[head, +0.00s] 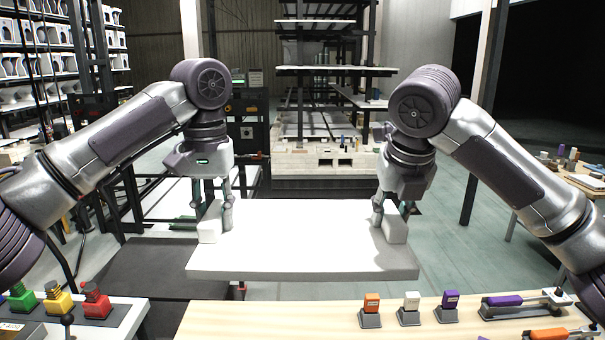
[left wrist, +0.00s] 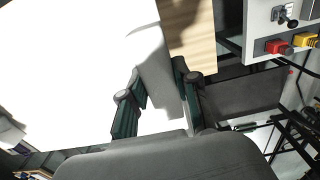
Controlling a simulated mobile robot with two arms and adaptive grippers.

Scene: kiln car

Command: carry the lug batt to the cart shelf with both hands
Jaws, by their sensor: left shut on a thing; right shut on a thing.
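The lug batt (head: 300,245) is a wide white slab with a raised block lug near each end. It looks level, beyond the far edge of the wooden bench. My left gripper (head: 213,212) is shut on the left lug (head: 209,229), which also shows between the fingers in the left wrist view (left wrist: 156,78). My right gripper (head: 392,210) is shut on the right lug (head: 396,230). A tall shelved rack (head: 322,70) stands at the back centre above a pale block base (head: 315,160). I cannot tell which of its levels is the cart shelf.
The wooden bench (head: 270,318) in front bears orange, white and purple small blocks (head: 410,308) and purple and orange handled tools at right. A panel with coloured buttons (head: 60,305) is at the left front. A dark frame stands at left. Open floor (head: 450,235) lies right of the batt.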

